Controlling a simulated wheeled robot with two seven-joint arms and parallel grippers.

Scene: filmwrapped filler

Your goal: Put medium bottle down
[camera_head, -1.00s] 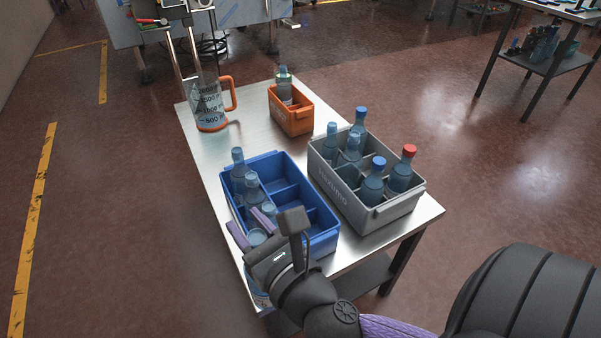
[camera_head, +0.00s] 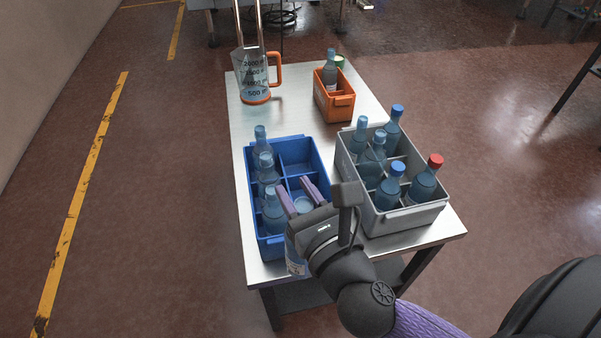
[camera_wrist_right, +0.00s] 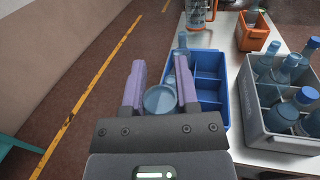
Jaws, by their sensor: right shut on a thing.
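My right gripper (camera_head: 293,187) has its purple fingers shut on a bottle. The round top of this bottle (camera_head: 303,205) shows between the fingers, and in the wrist view the bottle (camera_wrist_right: 158,99) also sits between them. Its lower body, with a pale label, shows below the gripper at the front of the blue crate (camera_head: 297,144). The gripper hides its middle, and I cannot tell its exact height. Several clear blue bottles (camera_head: 267,172) stand in the blue crate's left column. Its back right compartments look empty. My left gripper is not in view.
A grey crate (camera_head: 410,220) with several bottles, one red-capped (camera_head: 424,182), stands close right of the blue crate. An orange bin (camera_head: 336,106) and a measuring jug (camera_head: 256,80) are at the back of the metal table (camera_head: 240,110). The table's front edge is close.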

